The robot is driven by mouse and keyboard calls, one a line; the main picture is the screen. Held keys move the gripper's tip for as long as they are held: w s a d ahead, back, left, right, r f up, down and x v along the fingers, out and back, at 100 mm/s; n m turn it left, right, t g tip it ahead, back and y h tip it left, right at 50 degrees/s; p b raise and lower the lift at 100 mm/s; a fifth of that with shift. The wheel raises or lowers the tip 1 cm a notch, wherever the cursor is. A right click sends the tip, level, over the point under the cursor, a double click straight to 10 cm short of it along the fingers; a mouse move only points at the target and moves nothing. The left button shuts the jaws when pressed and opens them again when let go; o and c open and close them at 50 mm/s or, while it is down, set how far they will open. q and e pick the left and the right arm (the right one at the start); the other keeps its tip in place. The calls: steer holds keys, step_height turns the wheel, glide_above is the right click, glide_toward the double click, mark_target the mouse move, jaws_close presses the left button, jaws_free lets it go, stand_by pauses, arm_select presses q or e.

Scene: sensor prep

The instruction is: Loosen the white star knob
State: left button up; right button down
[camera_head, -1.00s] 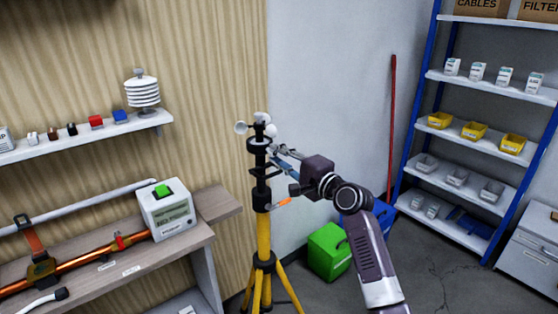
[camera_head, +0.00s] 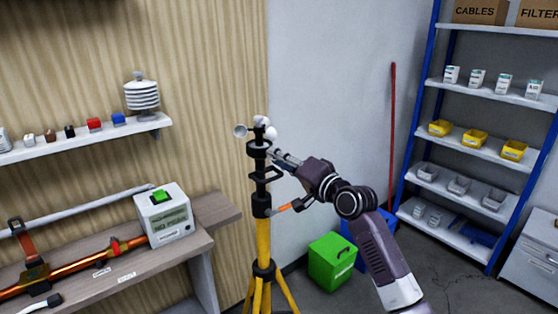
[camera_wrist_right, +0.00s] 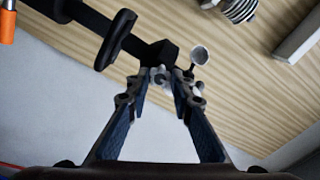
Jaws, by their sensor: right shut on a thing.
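The white star knob (camera_wrist_right: 158,76) shows as a small pale piece between my right fingertips in the right wrist view, mostly covered by them. In the head view my fingers hide it. My right gripper (camera_head: 275,155) is at the black upper mast (camera_head: 261,188) of the yellow tripod (camera_head: 264,240), just below the white cup sensor (camera_head: 240,131). In the right wrist view the gripper (camera_wrist_right: 160,82) is shut on the knob, with both fingers converging at it. My left gripper is not in view.
An orange-tipped lever (camera_head: 283,208) sticks out from the mast below my right gripper. A black loop handle (camera_wrist_right: 117,40) is close to the fingers. A workbench (camera_head: 217,212) stands left of the tripod. A green box (camera_head: 332,262) is on the floor behind.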

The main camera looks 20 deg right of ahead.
steer(key=shift+f, duration=0.2)
steer(key=c, duration=1.7)
jaws_free()
steer(key=shift+r, duration=0.1)
steer(key=v, duration=1.2)
